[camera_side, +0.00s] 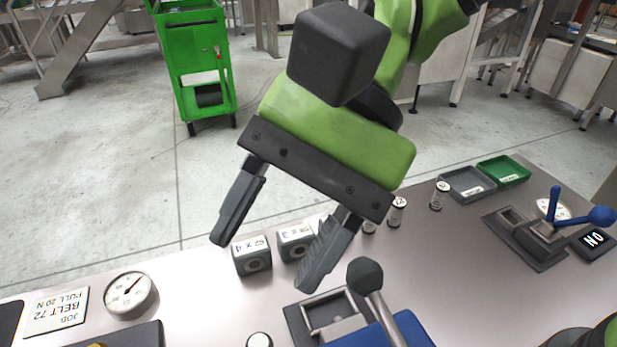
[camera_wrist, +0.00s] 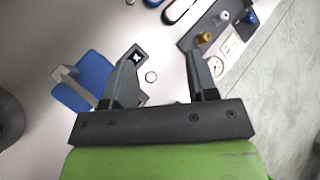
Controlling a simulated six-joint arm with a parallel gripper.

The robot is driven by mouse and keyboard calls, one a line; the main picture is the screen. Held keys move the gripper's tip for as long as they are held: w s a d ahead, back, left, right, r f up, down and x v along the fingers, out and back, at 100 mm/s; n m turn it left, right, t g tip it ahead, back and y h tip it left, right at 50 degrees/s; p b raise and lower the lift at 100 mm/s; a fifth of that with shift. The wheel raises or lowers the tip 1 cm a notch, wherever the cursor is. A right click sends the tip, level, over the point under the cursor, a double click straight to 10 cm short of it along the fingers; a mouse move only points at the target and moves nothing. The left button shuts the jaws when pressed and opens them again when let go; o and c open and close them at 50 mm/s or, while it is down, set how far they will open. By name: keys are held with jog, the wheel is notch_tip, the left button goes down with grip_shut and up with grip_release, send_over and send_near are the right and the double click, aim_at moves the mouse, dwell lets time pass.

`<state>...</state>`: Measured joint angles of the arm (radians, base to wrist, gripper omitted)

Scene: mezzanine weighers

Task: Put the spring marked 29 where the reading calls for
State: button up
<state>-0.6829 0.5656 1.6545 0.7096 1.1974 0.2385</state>
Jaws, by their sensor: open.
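My gripper (camera_side: 268,262) is open and empty, hanging above the bench with its fingers wide apart. Small pale cylinders that look like springs stand on the bench: one at the front edge of the side view (camera_side: 260,340) and others to the right (camera_side: 397,210) (camera_side: 440,195). Their numbers are too small to read, so I cannot tell which is 29. Two grey blocks (camera_side: 252,258) (camera_side: 296,243) carry upside-down labels.
A card (camera_side: 57,310) reads JOB BELT 72 PULL 20 N. A grey tray (camera_side: 468,195) and green tray (camera_side: 503,182) stand at the back right. A blue-handled lever fixture (camera_side: 535,235) stands beside a dark display (camera_side: 593,240). A dark-knobbed lever (camera_side: 366,275) rises near my right finger.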

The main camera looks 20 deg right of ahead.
jog(key=d+r+t+h, duration=0.1)
jog(key=d+r+t, duration=0.2)
jog(key=d, duration=0.5)
jog(key=d+r+n+t+h, duration=0.1)
jog(key=d+r+t, duration=0.2)
jog(key=d, duration=0.6)
jog(key=shift+w+d+r+t, duration=0.2)
jog(key=shift+d+r+t, duration=0.1)
jog(key=shift+r, duration=0.4)
jog(key=shift+o, duration=0.2)
jog(key=s+d+t+h, duration=0.4)
jog(key=s+d, duration=0.2)
jog(key=d, duration=0.5)
jog(key=shift+d+f+n+t+h, duration=0.15)
jog(key=shift+d+n+t+h, duration=0.15)
jog(key=shift+t, duration=0.1)
jog(key=shift+o, duration=0.3)
jog(key=shift+s+d+f, duration=0.1)
jog(key=shift+s+d, duration=0.05)
jog(key=shift+d, duration=0.1)
